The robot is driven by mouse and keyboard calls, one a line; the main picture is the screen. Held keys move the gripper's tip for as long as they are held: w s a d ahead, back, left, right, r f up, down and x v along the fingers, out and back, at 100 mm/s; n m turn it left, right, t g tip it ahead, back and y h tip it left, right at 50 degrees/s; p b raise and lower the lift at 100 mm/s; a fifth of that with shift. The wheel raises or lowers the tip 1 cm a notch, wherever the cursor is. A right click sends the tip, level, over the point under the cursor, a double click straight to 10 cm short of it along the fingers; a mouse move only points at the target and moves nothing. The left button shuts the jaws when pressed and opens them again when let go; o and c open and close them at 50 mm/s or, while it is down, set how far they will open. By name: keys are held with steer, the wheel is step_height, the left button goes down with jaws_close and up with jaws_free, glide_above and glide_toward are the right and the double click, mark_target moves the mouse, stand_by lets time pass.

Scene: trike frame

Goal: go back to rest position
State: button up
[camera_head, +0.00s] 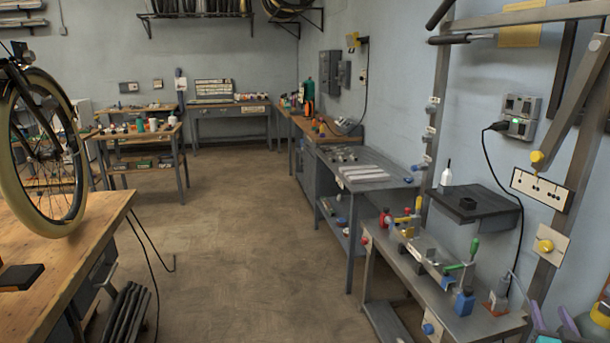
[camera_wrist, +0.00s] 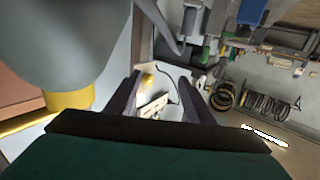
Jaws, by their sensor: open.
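My gripper (camera_wrist: 160,98) shows in the wrist view with its two dark fingers apart. Nothing is between the fingers; a pale wall panel with a yellow knob shows in the gap behind them. In the head view, two purple-grey fingers of my gripper (camera_head: 551,313) show at the bottom right corner, in front of the right wall and beside the end of the grey metal bench (camera_head: 465,322). The rest of my arm is mostly out of the head view.
A dark wall shelf (camera_head: 475,205) and an upright metal frame (camera_head: 437,110) stand close by. A wooden bench (camera_head: 70,230) with a wheel (camera_head: 75,190) is at left. The middle floor (camera_head: 225,240) is clear.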

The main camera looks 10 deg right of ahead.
steer(key=w+a+f+n+t+y+p, duration=0.1)
steer(key=w+a+f+y, duration=0.3)
steer(key=w+a, duration=0.7)
steer(key=w+a+f+n+t+y+p, duration=0.1)
steer(key=w+a+f+n+y, duration=0.3)
steer(key=w+a, duration=0.7)
steer(key=w+a+f+m+g+p, duration=0.1)
steer(key=a+f+g, duration=0.1)
steer(key=a+f, duration=0.7)
steer(key=w+a+f+m+g, duration=0.2)
steer(key=a+f, duration=0.5)
steer(key=a, duration=0.4)
steer(key=s+a+f+n+g+p, duration=0.1)
steer(key=s+a+f+g+p, duration=0.1)
steer(key=s+a+f+g, duration=1)
steer(key=s+a+f+n+g+y, duration=0.1)
steer(key=s+a+f+g, duration=0.1)
steer(key=s, duration=0.6)
steer(key=s+a+f+n+g, duration=0.1)
steer(key=s+a+f+g, duration=0.1)
steer(key=s, duration=0.7)
steer(key=s+a+f+n+g+y, duration=0.1)
steer(key=s+a+f+n+g, duration=0.1)
steer(key=s, duration=0.7)
steer(key=shift+s+a+f+y, duration=0.15)
steer(key=shift+a+f+y, duration=0.25)
steer(key=shift+a, duration=0.7)
